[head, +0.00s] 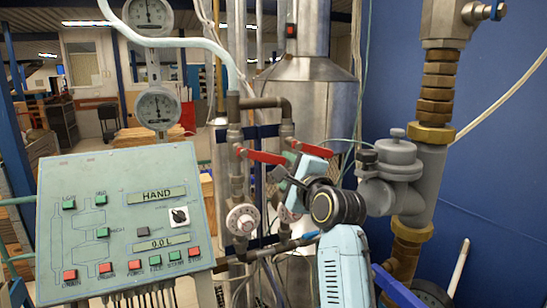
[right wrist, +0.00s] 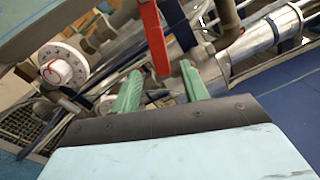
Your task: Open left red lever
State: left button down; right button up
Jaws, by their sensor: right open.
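The left red lever (head: 262,156) sits on a vertical pipe in the middle of the head view and lies nearly level, tilting slightly down to the right. A second red lever (head: 312,149) is to its right, partly behind my right gripper (head: 289,172). The right gripper is just right of the left lever's free end. In the right wrist view, a red lever (right wrist: 153,38) hangs near the gap between the open green fingers (right wrist: 160,88). Nothing is clamped, and I cannot tell whether a finger touches it. My left gripper is out of view.
A control panel (head: 122,222) with red and green buttons stands at left, below two round gauges (head: 157,107). White round valve handwheels (head: 242,219) sit below the levers. A thick grey and brass pipe (head: 425,185) stands close on the right, before a blue wall.

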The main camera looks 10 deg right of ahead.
aim_at(274, 160)
jog(key=w, duration=0.2)
jog(key=w+a+p, duration=0.1)
jog(key=w, duration=0.4)
jog(key=shift+w+a, duration=0.15)
jog(key=shift+a, duration=0.1)
jog(key=shift+c, duration=0.4)
grip_shut()
